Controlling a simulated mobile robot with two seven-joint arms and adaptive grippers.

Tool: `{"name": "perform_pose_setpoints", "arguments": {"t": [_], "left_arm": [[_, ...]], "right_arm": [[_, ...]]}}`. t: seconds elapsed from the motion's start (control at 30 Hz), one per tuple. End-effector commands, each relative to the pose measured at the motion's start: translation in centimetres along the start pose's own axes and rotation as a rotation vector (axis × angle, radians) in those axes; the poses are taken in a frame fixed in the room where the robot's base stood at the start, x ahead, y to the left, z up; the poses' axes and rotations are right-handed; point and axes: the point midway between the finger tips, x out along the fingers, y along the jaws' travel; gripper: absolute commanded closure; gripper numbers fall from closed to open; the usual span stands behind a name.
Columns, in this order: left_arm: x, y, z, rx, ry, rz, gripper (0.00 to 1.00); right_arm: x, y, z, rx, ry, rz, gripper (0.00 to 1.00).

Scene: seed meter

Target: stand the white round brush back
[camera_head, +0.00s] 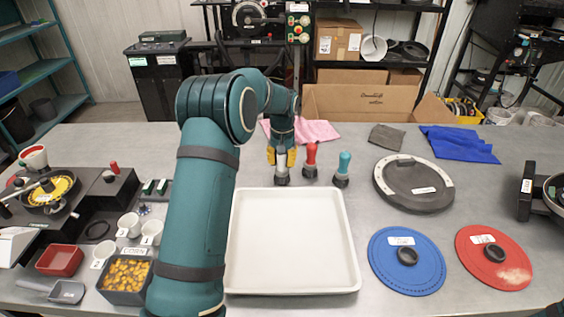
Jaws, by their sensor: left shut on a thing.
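My left gripper (281,157) reaches over the table from the left and points down behind the white tray (232,240). Its yellow fingertips are shut on the white round brush (281,170), which is upright with its dark end downward. The fingers hide the upper part of the brush. Its lower end is at or just above the table; I cannot tell if it touches. A red-handled brush (310,160) and a teal-handled brush (343,170) stand upright in a row to its right. My right gripper is not in view.
A grey disc (412,190), a blue disc (390,275) and a red disc (510,265) lie to the right. A pink cloth (318,131) lies behind the brushes. A corn bin (105,291), cups and a dark stand (100,190) are at left. The tray is empty.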

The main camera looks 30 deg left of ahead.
Motion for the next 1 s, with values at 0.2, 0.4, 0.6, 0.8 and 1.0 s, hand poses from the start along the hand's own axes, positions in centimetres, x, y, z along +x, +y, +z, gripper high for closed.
{"name": "perform_pose_setpoints", "arguments": {"t": [0.2, 0.4, 0.6, 0.8, 1.0], "left_arm": [[0.1, 0.0, -0.1, 0.0, 0.003, 0.001, 1.0], [0.5, 0.0, 0.0, 0.0, 0.002, 0.0, 0.64], [0.4, 0.0, 0.0, 0.0, 0.002, 0.0, 0.45], [0.2, 0.0, 0.0, 0.0, 0.002, 0.0, 0.45], [-2.2, 0.0, -0.1, -0.001, 0.005, 0.001, 0.45]], "right_arm": [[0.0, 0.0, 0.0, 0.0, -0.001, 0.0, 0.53], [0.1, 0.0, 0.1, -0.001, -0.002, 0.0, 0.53], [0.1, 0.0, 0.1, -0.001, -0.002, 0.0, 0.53], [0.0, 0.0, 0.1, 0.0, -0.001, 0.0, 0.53], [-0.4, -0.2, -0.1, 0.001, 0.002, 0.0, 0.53]]}}
